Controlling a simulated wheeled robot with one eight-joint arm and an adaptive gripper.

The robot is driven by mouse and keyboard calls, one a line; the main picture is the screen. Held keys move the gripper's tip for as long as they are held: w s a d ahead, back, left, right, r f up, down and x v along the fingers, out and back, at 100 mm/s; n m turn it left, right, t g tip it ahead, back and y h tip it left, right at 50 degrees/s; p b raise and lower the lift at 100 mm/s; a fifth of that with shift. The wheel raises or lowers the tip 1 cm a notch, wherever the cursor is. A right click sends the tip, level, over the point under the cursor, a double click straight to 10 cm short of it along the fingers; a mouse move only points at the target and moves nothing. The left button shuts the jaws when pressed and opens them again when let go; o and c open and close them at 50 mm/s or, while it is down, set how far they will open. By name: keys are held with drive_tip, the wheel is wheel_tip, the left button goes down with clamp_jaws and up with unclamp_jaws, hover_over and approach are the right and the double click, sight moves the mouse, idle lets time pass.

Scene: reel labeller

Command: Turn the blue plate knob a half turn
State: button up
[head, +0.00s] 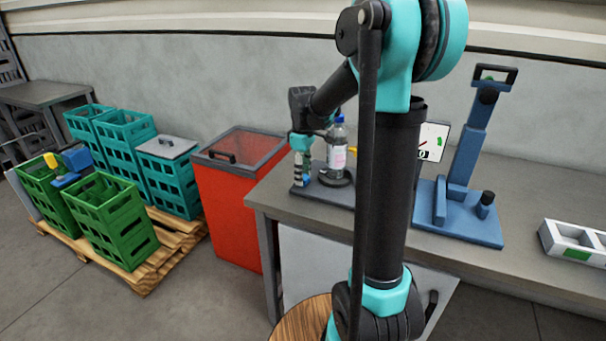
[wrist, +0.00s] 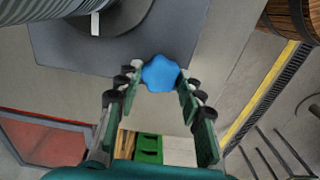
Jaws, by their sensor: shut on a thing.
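The blue knob (wrist: 160,72) is lobed and sits near the edge of a dark grey base plate (wrist: 165,35) in the wrist view. My gripper (wrist: 159,84) has its two fingers on opposite sides of the knob and is shut on it. In the head view my gripper (head: 301,170) reaches down to the left end of the plate on the bench, left of a clear bottle (head: 338,152). The knob is mostly hidden by the fingers there, so its turn angle cannot be told.
The bottle stands close beside my gripper. A blue stand (head: 462,200) and a pale divided tray (head: 575,243) are to the right on the grey bench (head: 500,262). A red bin (head: 232,205) and green crates (head: 110,215) on a pallet are left.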

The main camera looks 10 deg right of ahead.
drive_tip(key=o, duration=1.1)
drive_tip(key=shift+o, duration=0.2)
wheel_tip(320, 180, up, 12)
